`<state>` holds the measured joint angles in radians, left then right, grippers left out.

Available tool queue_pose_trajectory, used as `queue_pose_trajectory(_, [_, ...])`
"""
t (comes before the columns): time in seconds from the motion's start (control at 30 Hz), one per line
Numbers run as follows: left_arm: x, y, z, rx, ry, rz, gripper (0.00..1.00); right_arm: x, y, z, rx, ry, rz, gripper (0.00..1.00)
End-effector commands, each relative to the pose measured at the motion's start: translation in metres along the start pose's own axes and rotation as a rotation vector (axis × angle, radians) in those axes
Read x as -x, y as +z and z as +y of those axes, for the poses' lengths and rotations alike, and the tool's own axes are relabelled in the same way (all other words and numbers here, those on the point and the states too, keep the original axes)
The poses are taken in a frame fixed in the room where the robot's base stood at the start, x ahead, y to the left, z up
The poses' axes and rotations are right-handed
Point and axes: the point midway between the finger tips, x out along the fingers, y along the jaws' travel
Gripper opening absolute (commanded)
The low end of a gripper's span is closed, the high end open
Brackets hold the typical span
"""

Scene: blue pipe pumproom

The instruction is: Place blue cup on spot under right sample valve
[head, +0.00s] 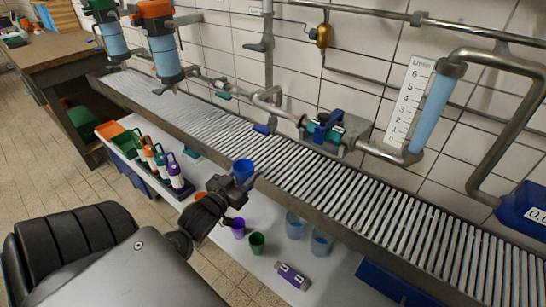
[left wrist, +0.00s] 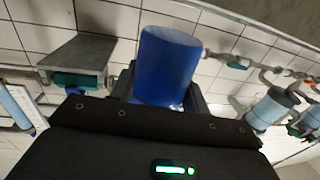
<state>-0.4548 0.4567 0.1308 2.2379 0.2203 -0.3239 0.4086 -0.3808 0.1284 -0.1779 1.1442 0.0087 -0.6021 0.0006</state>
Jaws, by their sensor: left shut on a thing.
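The blue cup (head: 243,168) is held by my left gripper (head: 236,183), above the near edge of the grating. In the left wrist view the blue cup (left wrist: 167,65) fills the space between the fingers, and the gripper is shut on it. A small blue patch (head: 262,128) lies on the grating below the wall pipes, beyond the cup. I cannot tell for sure which patch is under the right sample valve. My right gripper is out of view.
The white table (head: 210,235) holds a purple cup (head: 238,228), a green cup (head: 257,243), two pale blue cups (head: 296,226) and several bottles (head: 160,160). A valve block (head: 335,130) and a bent pipe (head: 268,97) stand over the grating (head: 330,175), which is mostly clear.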

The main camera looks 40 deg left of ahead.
Motion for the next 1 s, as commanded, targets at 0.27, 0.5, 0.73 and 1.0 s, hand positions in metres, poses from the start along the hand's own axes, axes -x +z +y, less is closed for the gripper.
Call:
queue_pose_trajectory(0.27, [-0.081, -0.003, -0.001, -0.002, -0.001, 0.006, 0.24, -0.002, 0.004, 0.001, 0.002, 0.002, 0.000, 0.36])
queue_pose_trajectory(0.5, [-0.139, -0.002, 0.000, -0.001, -0.001, 0.003, 0.24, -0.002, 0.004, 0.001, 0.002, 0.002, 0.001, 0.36])
queue_pose_trajectory(0.73, [-0.160, -0.001, 0.000, -0.001, -0.001, 0.001, 0.24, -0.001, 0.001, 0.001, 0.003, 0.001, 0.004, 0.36])
queue_pose_trajectory(1.0, [-0.160, 0.013, 0.000, -0.001, 0.000, -0.002, 0.24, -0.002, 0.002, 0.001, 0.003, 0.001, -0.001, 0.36])
